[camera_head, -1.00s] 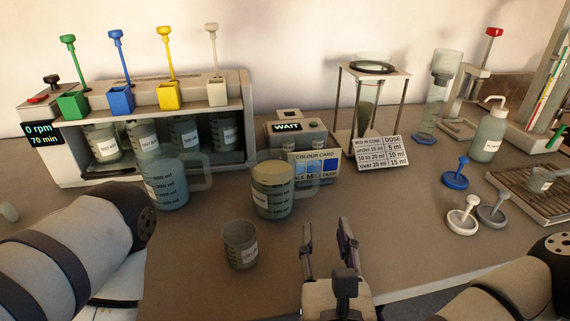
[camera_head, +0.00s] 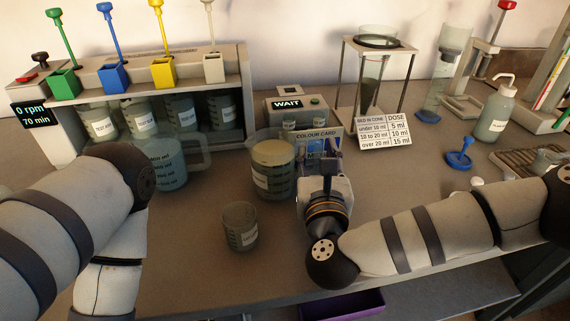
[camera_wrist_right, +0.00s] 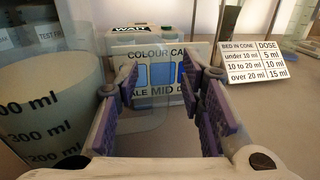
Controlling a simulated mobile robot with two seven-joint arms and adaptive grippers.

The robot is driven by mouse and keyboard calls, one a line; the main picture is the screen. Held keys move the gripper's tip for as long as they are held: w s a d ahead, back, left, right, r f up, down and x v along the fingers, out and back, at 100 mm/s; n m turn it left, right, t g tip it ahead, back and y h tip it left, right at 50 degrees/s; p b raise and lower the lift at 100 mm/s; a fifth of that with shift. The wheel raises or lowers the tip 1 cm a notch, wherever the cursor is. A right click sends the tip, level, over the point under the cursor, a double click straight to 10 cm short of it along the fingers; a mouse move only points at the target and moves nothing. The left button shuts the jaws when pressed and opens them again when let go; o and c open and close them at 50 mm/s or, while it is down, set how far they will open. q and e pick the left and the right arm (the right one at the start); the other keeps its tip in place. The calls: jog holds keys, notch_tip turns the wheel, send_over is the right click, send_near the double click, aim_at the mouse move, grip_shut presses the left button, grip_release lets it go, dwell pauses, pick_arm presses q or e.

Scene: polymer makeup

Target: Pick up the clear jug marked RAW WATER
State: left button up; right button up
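Two clear jugs with ml marks stand on the bench: one with a beige top surface (camera_head: 273,170) in the middle, one with bluish liquid (camera_head: 172,172) to its left, partly behind my left arm. I cannot read RAW WATER on either label. My right gripper (camera_head: 322,152) is just right of the middle jug. In the right wrist view, its purple-padded fingers (camera_wrist_right: 161,80) are apart, with the faint clear handle (camera_wrist_right: 148,112) seemingly between them; contact cannot be told. That jug's body (camera_wrist_right: 40,110) fills the left of the wrist view. My left gripper is out of view.
A small labelled beaker (camera_head: 240,227) stands in front of the middle jug. The colour card (camera_head: 312,143) and WAIT box (camera_head: 290,107) are behind the right gripper. A dose sign (camera_head: 385,130) stands to the right; the stirrer rack (camera_head: 245,95) is behind the jugs.

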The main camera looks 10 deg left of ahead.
grip_shut()
jog(key=shift+r, duration=0.1)
